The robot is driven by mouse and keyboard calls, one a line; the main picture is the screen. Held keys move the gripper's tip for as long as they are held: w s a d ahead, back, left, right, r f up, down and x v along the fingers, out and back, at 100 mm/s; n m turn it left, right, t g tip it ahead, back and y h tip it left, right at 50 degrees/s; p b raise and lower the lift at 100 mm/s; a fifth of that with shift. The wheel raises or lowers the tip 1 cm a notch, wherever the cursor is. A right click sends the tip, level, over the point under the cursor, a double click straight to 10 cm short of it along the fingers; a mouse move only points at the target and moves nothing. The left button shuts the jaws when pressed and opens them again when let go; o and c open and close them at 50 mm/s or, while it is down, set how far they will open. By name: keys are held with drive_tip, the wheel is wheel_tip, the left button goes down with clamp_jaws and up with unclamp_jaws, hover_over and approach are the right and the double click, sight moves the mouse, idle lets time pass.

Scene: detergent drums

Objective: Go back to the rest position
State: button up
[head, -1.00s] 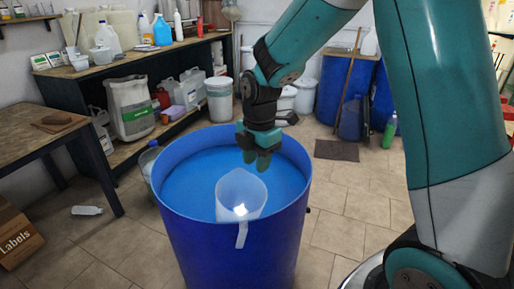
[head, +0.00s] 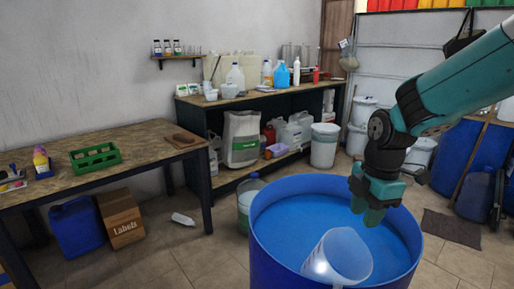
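My gripper (head: 366,208) is in the head view, above the far right part of a large open blue drum (head: 268,264). Its fingers point down and nothing shows between them. I cannot tell how far apart the fingers are. The drum holds a blue surface (head: 292,219). A translucent white jug (head: 340,258) is tilted in the front part of the drum, apart from my gripper. Its lower side is cut by the picture edge.
A wooden table (head: 100,152) on the left bears a green rack (head: 95,157). A workbench (head: 255,100) with bottles stands along the back wall. A small white bottle (head: 183,219) lies on the floor. Blue drums (head: 458,157) stand at the right.

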drive_tip(key=s+a+r+m+y, duration=0.1)
drive_tip(key=s+a+r+m, duration=0.1)
drive_tip(key=s, duration=0.5)
drive_tip(key=s+a+r+m+y, duration=0.1)
drive_tip(key=s+a+r+m, duration=0.1)
drive_tip(key=s+a+m, duration=0.3)
drive_tip(key=s+a+r+m+y, duration=0.1)
drive_tip(key=s+a+m, duration=0.3)
drive_tip(key=s, duration=0.4)
drive_tip(key=shift+s+a+r+m, duration=0.3)
drive_tip(key=shift+r+m, duration=0.35)
drive_tip(key=shift+m, duration=0.25)
drive_tip(key=shift+d, duration=0.1)
